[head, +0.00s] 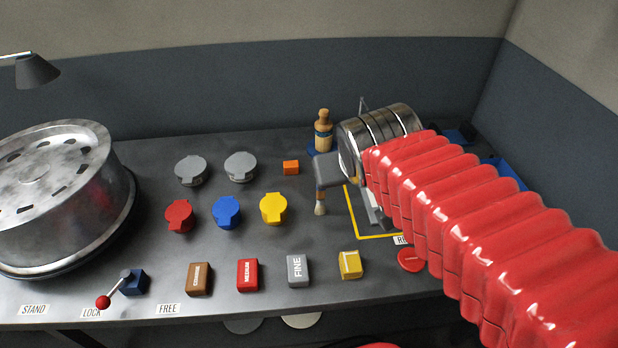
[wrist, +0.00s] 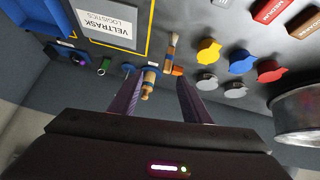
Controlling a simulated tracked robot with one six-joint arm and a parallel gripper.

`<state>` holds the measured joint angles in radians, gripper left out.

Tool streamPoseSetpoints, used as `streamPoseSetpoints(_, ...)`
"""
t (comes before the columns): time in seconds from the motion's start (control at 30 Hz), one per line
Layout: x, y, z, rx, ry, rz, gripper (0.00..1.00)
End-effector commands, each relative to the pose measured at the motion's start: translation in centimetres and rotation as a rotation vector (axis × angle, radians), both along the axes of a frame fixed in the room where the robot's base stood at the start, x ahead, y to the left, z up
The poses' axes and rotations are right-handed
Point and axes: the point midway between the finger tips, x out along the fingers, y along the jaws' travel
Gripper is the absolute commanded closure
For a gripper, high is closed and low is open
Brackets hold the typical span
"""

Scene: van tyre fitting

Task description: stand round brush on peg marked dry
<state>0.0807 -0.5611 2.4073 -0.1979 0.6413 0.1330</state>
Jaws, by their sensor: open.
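A slim brush (head: 320,206) with a pale bristle tip lies on the bench, tip towards the front; it also shows in the wrist view (wrist: 171,54). I take it as the round brush. Its rear end is partly hidden by a finger in the head view. A stout wooden piece with a dark blue band (head: 323,130) stands upright on a blue base behind it, also in the wrist view (wrist: 149,84). My gripper (head: 350,190) is open and empty above the bench, its fingers (wrist: 160,80) apart. I cannot read any mark saying dry.
Grey, red, blue and yellow capped pieces (head: 227,212) and an orange cube (head: 291,167) lie left of my gripper. A yellow-outlined grey plate (wrist: 107,22) and blue holders (wrist: 68,54) are beside my arm.

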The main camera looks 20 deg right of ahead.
Motion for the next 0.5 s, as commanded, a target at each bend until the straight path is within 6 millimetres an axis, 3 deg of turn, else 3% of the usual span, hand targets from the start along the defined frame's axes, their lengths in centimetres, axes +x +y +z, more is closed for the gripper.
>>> streamPoseSetpoints(0.1, -3.3, 2.2, -0.8, 0.041, 0.054, 0.037, 0.57)
streamPoseSetpoints(0.3, -7.8, 5.1, -2.2, 0.101, 0.14, 0.102, 0.57)
streamPoseSetpoints(0.5, -9.2, 6.0, -2.6, 0.121, 0.167, 0.125, 0.57)
